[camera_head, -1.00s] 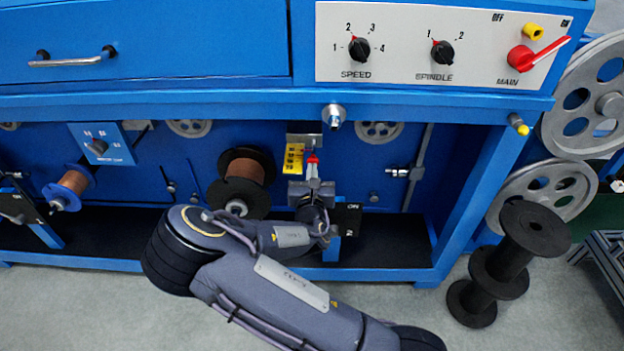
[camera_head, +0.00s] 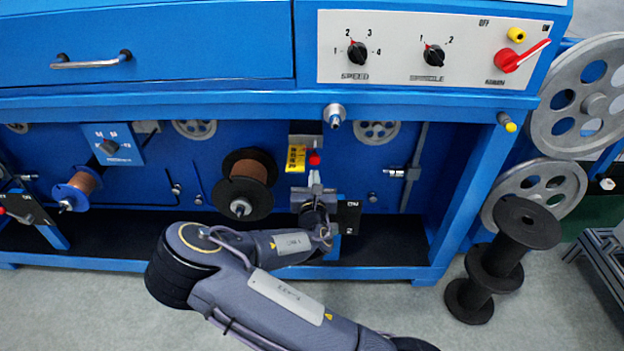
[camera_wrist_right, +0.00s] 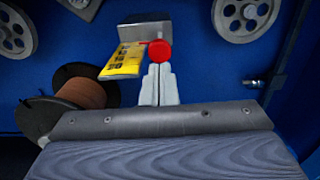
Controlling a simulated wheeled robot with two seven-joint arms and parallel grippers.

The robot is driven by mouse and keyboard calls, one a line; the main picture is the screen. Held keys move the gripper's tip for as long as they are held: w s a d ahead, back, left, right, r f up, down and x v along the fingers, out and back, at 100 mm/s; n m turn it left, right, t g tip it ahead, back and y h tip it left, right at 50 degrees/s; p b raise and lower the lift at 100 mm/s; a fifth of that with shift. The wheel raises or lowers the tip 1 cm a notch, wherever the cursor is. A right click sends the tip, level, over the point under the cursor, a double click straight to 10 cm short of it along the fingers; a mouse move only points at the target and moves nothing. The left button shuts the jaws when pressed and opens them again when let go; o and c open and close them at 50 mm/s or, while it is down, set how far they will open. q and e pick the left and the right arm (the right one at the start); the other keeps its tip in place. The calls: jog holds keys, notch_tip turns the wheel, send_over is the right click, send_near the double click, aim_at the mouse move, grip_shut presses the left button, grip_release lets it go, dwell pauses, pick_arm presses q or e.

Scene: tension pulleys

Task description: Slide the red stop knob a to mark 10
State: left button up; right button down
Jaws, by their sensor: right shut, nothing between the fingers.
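The red stop knob (camera_head: 315,159) is a small round knob at the right side of the yellow marked scale (camera_head: 297,157), under the machine's blue overhang. The scale's figures are too small to read with certainty. My right gripper (camera_head: 314,175) is shut and empty, its pale fingertips just below the knob in the head view. In the right wrist view the knob (camera_wrist_right: 159,50) shows whole just beyond the closed fingertips (camera_wrist_right: 160,68), with the scale (camera_wrist_right: 125,60) to its left. I cannot tell whether the tips touch it. My left gripper is not in view.
A copper-wound spool (camera_head: 245,182) is left of my right gripper. A black switch plate (camera_head: 348,216) is right of my wrist. A metal bracket (camera_head: 305,141) is above the knob. The blue overhang (camera_head: 230,100) runs above. Stacked black spools (camera_head: 497,262) stand on the floor at right.

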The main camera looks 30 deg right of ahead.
jog(key=p+v, duration=0.1)
jog(key=v, duration=0.9)
jog(key=s+d+f+m+g+y, duration=0.2)
jog(key=s+f+m+g, duration=0.4)
jog(key=f+m, duration=0.4)
jog(key=s+a+r+m+g+y, duration=0.2)
jog(key=s+a+m+g+y, duration=0.2)
jog(key=a+m+y, duration=0.55)
jog(key=s+a+r+m+y, duration=0.2)
jog(key=s+r+m, duration=1.05)
jog(key=r, duration=0.55)
notch_tip(320, 180, up, 28)
jog(key=s+p, duration=0.1)
jog(key=p, duration=2.7)
jog(key=shift+f+n, duration=0.15)
jog(key=shift+n, duration=0.25)
